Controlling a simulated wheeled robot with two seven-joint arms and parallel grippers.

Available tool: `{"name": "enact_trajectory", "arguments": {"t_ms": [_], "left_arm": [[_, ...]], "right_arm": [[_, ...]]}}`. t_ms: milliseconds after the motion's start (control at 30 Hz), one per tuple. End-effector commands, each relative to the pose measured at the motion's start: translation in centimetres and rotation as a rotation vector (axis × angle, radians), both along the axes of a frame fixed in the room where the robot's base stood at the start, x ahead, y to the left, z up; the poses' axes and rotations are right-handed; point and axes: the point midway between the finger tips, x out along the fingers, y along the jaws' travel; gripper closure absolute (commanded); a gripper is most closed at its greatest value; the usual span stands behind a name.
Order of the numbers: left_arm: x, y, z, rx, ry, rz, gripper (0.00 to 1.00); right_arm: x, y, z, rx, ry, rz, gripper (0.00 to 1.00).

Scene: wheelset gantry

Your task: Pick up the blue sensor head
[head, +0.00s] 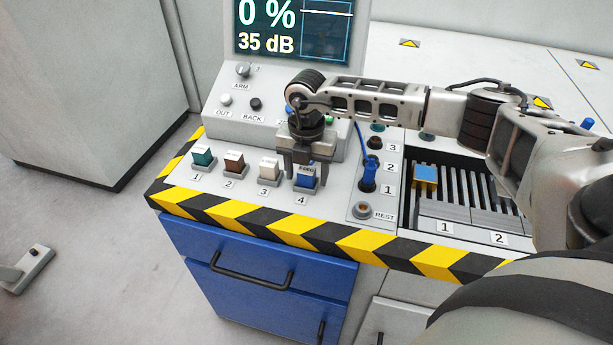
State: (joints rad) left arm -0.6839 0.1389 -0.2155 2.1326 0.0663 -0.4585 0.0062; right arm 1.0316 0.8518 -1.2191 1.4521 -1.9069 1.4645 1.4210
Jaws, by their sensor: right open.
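The blue sensor head (306,181) sits upright in the holder marked 4, at the right end of a row of heads on the console. Its top carries a pale label. My right gripper (305,172) is directly above it, pointing down. Its two fingers are open, one on the left and one on the right of the head's upper part. I cannot tell whether they touch it. The gripper's body hides the area behind the head. My left gripper is not in view.
Teal (203,157), brown (234,163) and white (269,168) heads fill holders 1 to 3. A blue plug (368,178) with a cable stands to the right. A blue and orange block (425,176) sits on the slotted tray. A screen (293,30) rises behind.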

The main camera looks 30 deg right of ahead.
Motion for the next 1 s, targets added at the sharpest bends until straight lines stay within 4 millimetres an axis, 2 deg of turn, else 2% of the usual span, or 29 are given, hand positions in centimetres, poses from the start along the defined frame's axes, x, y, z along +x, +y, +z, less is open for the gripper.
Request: {"name": "enact_trajectory", "arguments": {"t_ms": [167,267,300,367,767,867,1000], "left_arm": [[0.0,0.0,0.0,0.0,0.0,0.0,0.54],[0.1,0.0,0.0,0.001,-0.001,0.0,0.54],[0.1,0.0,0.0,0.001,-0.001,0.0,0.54],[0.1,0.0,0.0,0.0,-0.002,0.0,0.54],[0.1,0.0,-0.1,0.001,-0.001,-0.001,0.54],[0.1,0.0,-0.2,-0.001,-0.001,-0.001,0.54],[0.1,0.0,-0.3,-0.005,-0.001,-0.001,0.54]], "right_arm": [[0.0,0.0,0.0,0.0,0.0,0.001,0.42],[0.0,0.0,0.0,0.0,0.0,0.001,0.67],[0.0,0.0,0.0,0.0,0.0,0.001,0.78],[0.0,0.0,0.0,0.0,0.0,0.001,0.93],[0.1,0.0,0.6,0.001,-0.003,0.001,0.93],[0.1,0.0,1.4,0.002,-0.004,0.001,0.93],[-0.2,0.2,3.7,0.0,-0.005,0.004,0.93]]}}
